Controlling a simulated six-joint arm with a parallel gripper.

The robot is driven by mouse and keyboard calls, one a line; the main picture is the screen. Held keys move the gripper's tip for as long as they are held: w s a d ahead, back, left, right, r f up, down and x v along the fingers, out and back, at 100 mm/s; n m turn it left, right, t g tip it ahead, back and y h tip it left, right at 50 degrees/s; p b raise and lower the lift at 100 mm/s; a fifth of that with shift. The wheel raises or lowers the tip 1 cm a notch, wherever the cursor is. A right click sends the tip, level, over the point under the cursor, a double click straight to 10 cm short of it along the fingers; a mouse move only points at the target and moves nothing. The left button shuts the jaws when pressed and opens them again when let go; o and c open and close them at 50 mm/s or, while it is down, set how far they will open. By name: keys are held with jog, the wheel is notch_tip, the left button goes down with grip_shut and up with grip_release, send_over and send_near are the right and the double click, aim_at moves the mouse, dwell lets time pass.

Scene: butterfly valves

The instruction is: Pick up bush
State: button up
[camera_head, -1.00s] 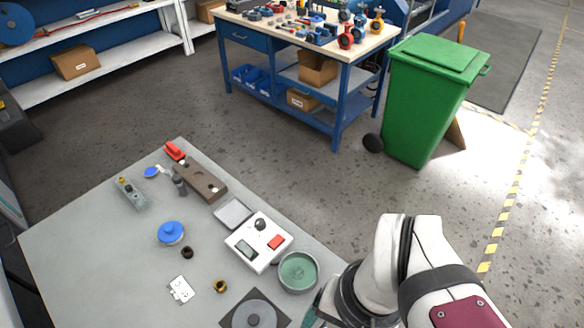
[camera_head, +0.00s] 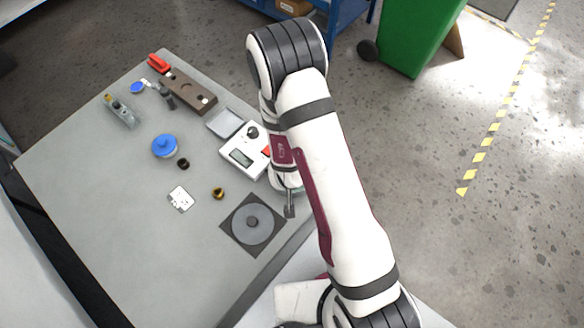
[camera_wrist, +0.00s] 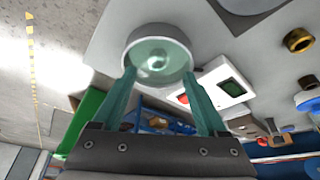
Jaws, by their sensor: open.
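A small brass bush (camera_head: 218,193) stands on the grey table (camera_head: 95,215), left of a dark square plate with a grey disc. It also shows in the wrist view (camera_wrist: 298,40) at the upper right. A smaller dark ring (camera_head: 183,163) lies farther back; it also shows in the wrist view (camera_wrist: 308,82). My gripper (camera_head: 289,208) is at the table's right edge, to the right of the brass bush and apart from it. In the wrist view my gripper (camera_wrist: 160,78) has its teal fingers apart with nothing held, and the round green dish (camera_wrist: 158,58) shows beyond them.
A white box with buttons (camera_head: 240,158), a blue-knobbed part (camera_head: 165,146), a white card (camera_head: 181,199) and a brown block (camera_head: 188,92) are also on the table. The left front is clear.

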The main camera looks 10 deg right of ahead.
jog(key=x, duration=0.6)
jog(key=shift+w+d+f, duration=0.1)
jog(key=shift+d+f, duration=0.05)
jog(key=shift+f, duration=0.1)
grip_shut()
